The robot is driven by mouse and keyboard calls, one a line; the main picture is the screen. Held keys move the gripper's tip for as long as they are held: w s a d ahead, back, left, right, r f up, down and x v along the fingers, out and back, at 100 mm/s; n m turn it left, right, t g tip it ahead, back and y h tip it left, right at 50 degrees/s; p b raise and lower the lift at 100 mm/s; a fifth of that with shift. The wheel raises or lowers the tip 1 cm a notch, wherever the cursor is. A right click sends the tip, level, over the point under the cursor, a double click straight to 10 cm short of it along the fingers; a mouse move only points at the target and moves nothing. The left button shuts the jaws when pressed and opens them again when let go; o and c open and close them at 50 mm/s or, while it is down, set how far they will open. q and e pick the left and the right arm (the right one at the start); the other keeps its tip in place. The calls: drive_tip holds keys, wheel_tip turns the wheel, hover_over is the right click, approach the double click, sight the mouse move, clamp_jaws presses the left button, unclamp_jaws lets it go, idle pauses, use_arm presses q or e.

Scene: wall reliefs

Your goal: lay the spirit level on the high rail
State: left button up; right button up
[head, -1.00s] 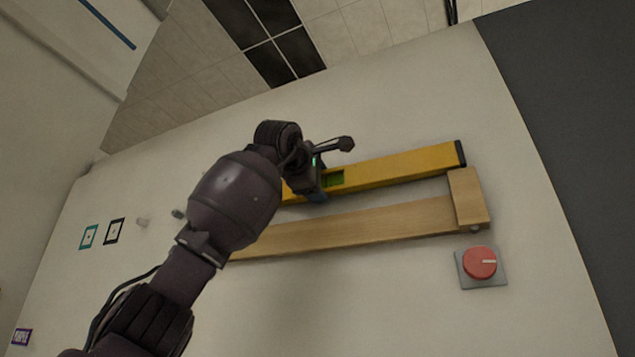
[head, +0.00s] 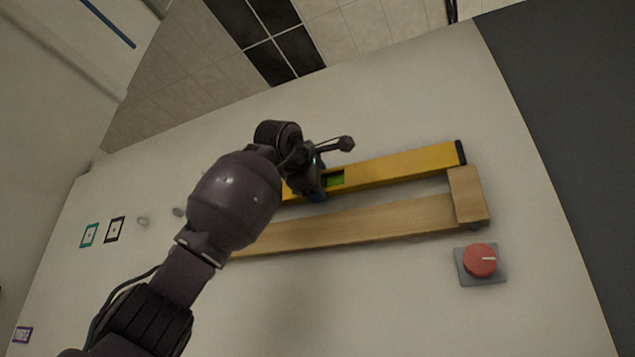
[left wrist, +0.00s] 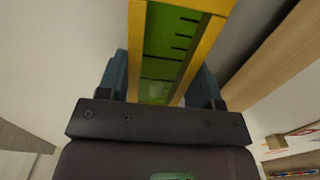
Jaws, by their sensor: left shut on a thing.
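The spirit level (head: 405,165) is a long yellow bar with a black end cap and a green window, tilted up to the right in the head view. My left gripper (head: 317,190) is shut on it near the window; my arm hides its left part. In the left wrist view the level's green vial (left wrist: 168,45) lies between the blue fingers. The wooden rail (head: 360,224) runs below the level on the wall, with a raised end block (head: 467,196) at its right. A strip of wall shows between level and rail. I cannot tell whether the level touches the block.
A red knob (head: 480,260) on a grey plate sits below the rail's right end. Small framed squares (head: 115,230) and round pegs (head: 143,221) are on the wall at left. A dark panel (head: 570,110) borders the wall at right. The wall above the level is clear.

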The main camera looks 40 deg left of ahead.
use_arm(q)
drive_tip(key=shift+f, duration=0.25)
use_arm(e)
drive_tip(key=shift+f, duration=0.15)
use_arm(q)
drive_tip(key=o, duration=1)
drive_tip(key=b+v, duration=0.2)
drive_tip(key=v, duration=0.9)
drive_tip(key=shift+b, duration=0.35)
use_arm(e)
drive_tip(key=shift+w+f, duration=0.4)
drive_tip(key=shift+w, duration=0.2)
use_arm(q)
drive_tip(key=shift+w, duration=0.1)
